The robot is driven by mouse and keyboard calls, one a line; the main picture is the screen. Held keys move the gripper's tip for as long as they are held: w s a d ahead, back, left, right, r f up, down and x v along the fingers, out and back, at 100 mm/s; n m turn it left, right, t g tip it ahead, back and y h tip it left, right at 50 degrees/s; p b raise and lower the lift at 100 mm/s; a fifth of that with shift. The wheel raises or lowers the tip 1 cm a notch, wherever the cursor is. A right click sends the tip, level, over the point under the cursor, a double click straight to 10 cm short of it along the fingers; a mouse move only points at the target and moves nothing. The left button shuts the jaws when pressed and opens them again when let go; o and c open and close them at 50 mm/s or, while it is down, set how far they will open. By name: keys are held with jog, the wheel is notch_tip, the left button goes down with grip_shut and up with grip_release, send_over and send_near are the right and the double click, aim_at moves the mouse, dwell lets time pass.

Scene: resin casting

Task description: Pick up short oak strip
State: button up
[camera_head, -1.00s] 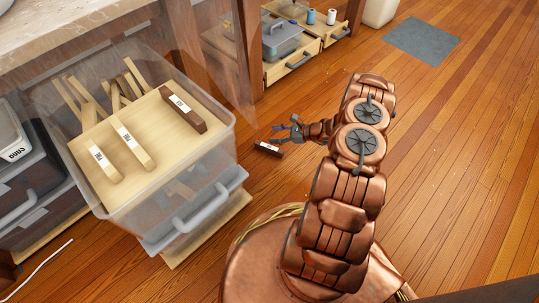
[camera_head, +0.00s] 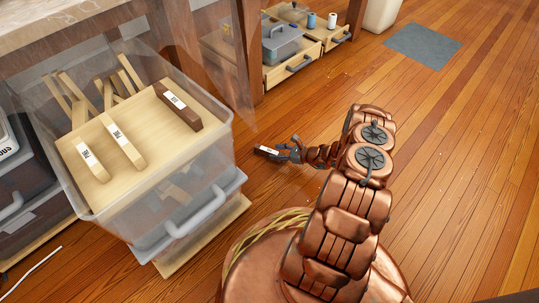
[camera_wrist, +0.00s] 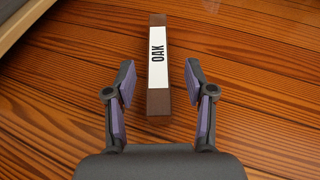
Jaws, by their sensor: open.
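A short dark brown strip (camera_head: 266,151) with a white label lies on the wooden floor in the head view. In the wrist view the strip (camera_wrist: 158,100) points away from me, and its label reads "OAK". My gripper (camera_wrist: 160,80) is open, with one finger on each side of the strip's near end. Gaps show between both fingers and the strip. In the head view my gripper (camera_head: 284,152) is at the strip's right end, low near the floor.
A clear bin (camera_head: 222,150) at left has a wooden board holding labelled strips, one dark brown and two pale. Open drawers (camera_head: 300,62) with a lidded box and spools stand at the back. A grey mat (camera_head: 422,45) lies at back right. The floor at right is clear.

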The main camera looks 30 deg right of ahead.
aim_at(275, 152)
jog(key=shift+w+a+f+b, duration=0.5)
jog(key=shift+w+f+b, duration=0.1)
jog(key=shift+r+b+x, duration=0.2)
jog(key=shift+b+x, duration=0.1)
jog(key=shift+x, duration=0.6)
grip_shut()
